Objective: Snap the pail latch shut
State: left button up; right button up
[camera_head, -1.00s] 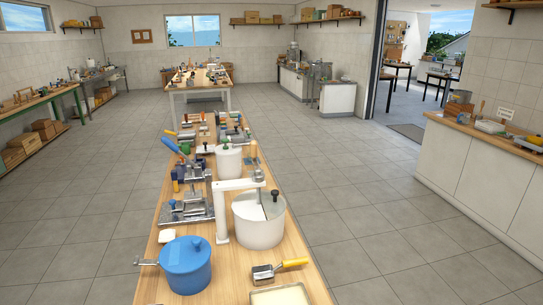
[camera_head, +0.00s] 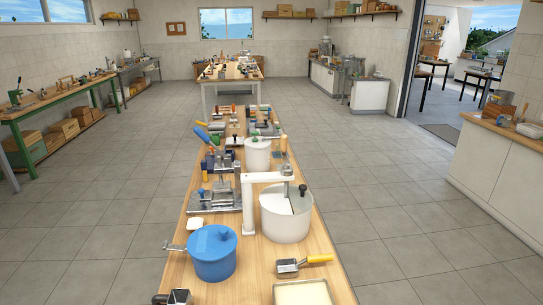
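Neither of my grippers is in view. A blue lidded pot (camera_head: 212,252) with a knob and a metal side handle (camera_head: 174,246) stands near the front of the long wooden bench. A large white pail (camera_head: 285,217) stands to its right, under a white angled arm (camera_head: 248,205). A smaller white lidded pail (camera_head: 257,154) with a dark green knob stands farther back. I cannot tell which vessel bears the pail latch, or whether any latch is open or shut.
The wooden bench (camera_head: 240,270) holds a yellow-handled scoop (camera_head: 289,266), a cream tray (camera_head: 302,293), a metal cup (camera_head: 180,297) and metal clamp fixtures (camera_head: 215,195). Tiled floor (camera_head: 385,220) is clear on both sides. A green-framed bench stands left, a white counter (camera_head: 505,165) right.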

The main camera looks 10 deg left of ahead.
aim_at(165, 246)
jog(key=k+l+z, duration=0.2)
jog(key=k, duration=0.45)
jog(key=k+z, duration=0.2)
jog(key=k, duration=0.4)
jog(key=j+z, duration=0.2)
jog(key=z, duration=1.7)
jog(key=k+j, duration=0.15)
jog(key=j, duration=0.25)
jog(key=k+j, duration=0.1)
jog(key=j, duration=0.35)
jog(key=k+j+z, duration=0.1)
jog(key=j, duration=0.3)
jog(key=k+j, duration=0.2)
jog(key=j, duration=0.25)
jog(key=k+j+z, duration=0.1)
jog(key=j, duration=0.3)
jog(key=k+j, duration=0.2)
jog(key=j, duration=0.2)
